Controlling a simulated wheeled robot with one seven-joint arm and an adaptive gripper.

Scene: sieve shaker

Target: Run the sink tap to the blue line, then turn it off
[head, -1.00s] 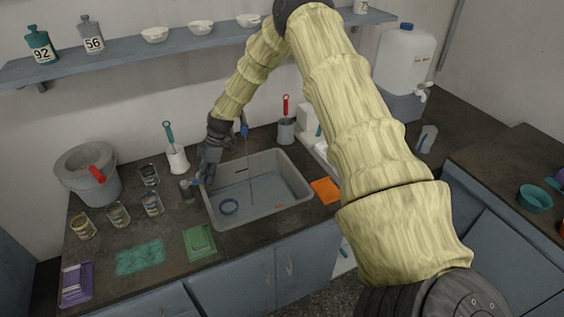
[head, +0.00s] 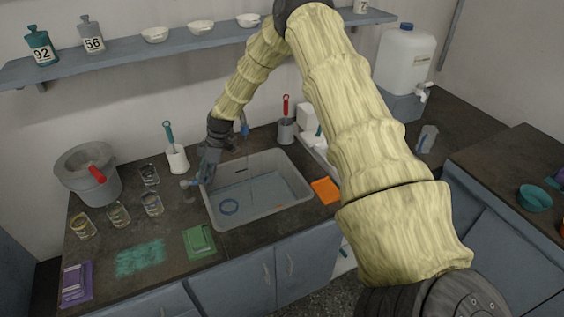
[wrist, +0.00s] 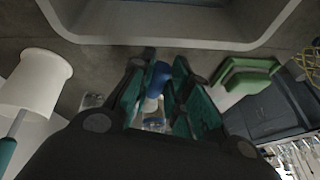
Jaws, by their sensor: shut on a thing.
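The grey sink basin (head: 290,168) is set in the dark counter. A short dark mark (head: 240,170) shows on the back wall; I cannot pick out the blue line with certainty. My gripper (head: 206,178) is at the basin's left rim, pointing down. In the wrist view its teal fingers (wrist: 160,100) are shut on a blue-topped piece (wrist: 159,74), seemingly the tap's handle. A blue part (head: 243,129) shows behind the basin, perhaps the spout. No stream shows now.
Several glass beakers (head: 152,204) and a grey pot (head: 88,175) stand left of the sink. Green (head: 200,241) and orange (head: 326,190) pads lie near the sink.

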